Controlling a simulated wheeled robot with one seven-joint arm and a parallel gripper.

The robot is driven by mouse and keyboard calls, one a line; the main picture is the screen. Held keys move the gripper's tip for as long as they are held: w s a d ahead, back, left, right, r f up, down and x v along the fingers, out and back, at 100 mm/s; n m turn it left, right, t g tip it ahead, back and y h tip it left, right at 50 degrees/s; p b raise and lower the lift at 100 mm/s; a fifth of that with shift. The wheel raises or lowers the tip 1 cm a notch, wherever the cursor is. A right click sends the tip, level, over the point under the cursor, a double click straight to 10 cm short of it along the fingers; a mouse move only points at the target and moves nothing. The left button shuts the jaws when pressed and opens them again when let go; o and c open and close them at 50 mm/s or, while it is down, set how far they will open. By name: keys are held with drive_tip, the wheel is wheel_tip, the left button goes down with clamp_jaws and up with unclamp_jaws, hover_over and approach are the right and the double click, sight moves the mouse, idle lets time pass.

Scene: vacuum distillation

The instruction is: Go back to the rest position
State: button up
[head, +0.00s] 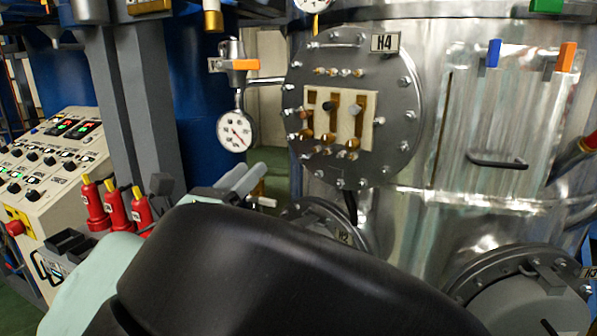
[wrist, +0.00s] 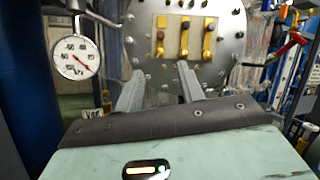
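My gripper (wrist: 158,78) shows in the wrist view with its two grey fingers apart and nothing between them. They point toward the round bolted H4 plate (wrist: 182,42), but the gap to it cannot be judged. In the head view my gripper (head: 243,178) is partly hidden behind my black arm link. There it appears below and left of the H4 plate (head: 400,120), which carries a pale panel (head: 341,119) with several brass-coloured slots and knobs.
A pressure gauge (head: 235,131) hangs left of the plate, also seen in the wrist view (wrist: 75,57). A control console (head: 45,160) and red bottle-shaped objects (head: 115,205) stand at left. Round hatches H2 (head: 343,236) and H3 (head: 560,258) are low on the metal vessel.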

drive_tip(key=d+f+m+g+y+b, duration=0.35)
drive_tip(key=d+f+m+g, duration=0.45)
drive_tip(key=d+f+g, duration=0.7)
drive_tip(key=s+d+f+m+g+y+b, duration=0.1)
drive_tip(key=s+d+f+m+y+b, duration=0.1)
drive_tip(key=s+m, duration=0.3)
drive_tip(key=s+d+f+m+g+y+b, duration=0.1)
drive_tip(key=s+d+f+m+y, duration=0.2)
drive_tip(key=s, duration=0.9)
drive_tip(key=s+d+f+m+g+y+b, duration=0.1)
drive_tip(key=s+d+f+m+y+b, duration=0.1)
drive_tip(key=s+m, duration=0.6)
drive_tip(key=s+d+f+y, duration=0.1)
drive_tip(key=d+y, duration=0.1)
drive_tip(key=d, duration=0.1)
drive_tip(key=shift+m+g+y+b, duration=0.3)
drive_tip(key=shift+y, duration=0.05)
drive_tip(key=shift+o, duration=0.4)
